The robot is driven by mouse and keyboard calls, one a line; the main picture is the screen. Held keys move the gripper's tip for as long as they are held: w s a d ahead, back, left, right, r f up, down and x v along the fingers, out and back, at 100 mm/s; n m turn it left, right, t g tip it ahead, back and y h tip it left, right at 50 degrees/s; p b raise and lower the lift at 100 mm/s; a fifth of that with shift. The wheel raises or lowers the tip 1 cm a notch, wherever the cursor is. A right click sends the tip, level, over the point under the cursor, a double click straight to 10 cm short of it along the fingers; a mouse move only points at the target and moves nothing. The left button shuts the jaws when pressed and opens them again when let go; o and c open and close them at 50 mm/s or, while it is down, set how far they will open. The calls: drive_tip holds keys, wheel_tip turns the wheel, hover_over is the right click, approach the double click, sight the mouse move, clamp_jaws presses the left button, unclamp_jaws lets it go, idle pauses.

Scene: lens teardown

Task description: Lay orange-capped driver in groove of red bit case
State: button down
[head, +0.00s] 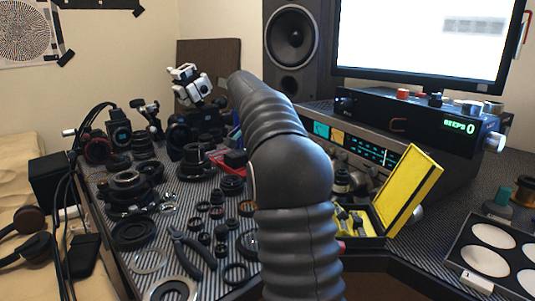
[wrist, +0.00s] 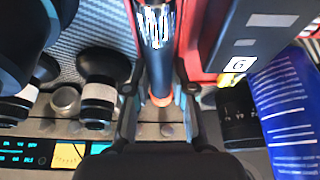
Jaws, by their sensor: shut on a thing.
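In the wrist view, my gripper (wrist: 160,112) is shut on the orange-capped driver (wrist: 158,68). The driver has a dark handle, a bright chrome part at the top of the picture and an orange ring near its lower end. It lies lengthwise between the two fingers. The red bit case (wrist: 193,60) shows as red surfaces on both sides of the driver, beyond the fingers. Its groove is hidden, and I cannot tell whether the driver touches the case. In the head view, a small red thing (head: 235,158) beside my arm may be the case. My gripper is hidden there.
A dark box marked G (wrist: 240,40) and a blue labelled thing (wrist: 285,105) stand right of the gripper. Black-and-white cylinders (wrist: 100,90) stand left. An open yellow case (head: 408,190) and a radio (head: 370,150) are right of my arm; lens parts crowd the striped table.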

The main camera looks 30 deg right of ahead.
drive_tip(key=shift+f, duration=0.25)
drive_tip(key=shift+f, duration=0.2)
drive_tip(key=c, duration=1.2)
unclamp_jaws()
drive_tip(key=shift+c, duration=0.2)
drive_tip(key=shift+s+f, duration=0.1)
drive_tip(key=shift+f, duration=0.05)
drive_tip(key=shift+a, duration=0.1)
drive_tip(key=w+p+v, duration=0.1)
drive_tip(key=p+v, duration=0.1)
drive_tip(key=v, duration=1.1)
drive_tip(key=shift+s+d+r+p, duration=0.25)
drive_tip(key=shift+s+r+p, duration=0.05)
drive_tip(key=shift+r+p, duration=0.1)
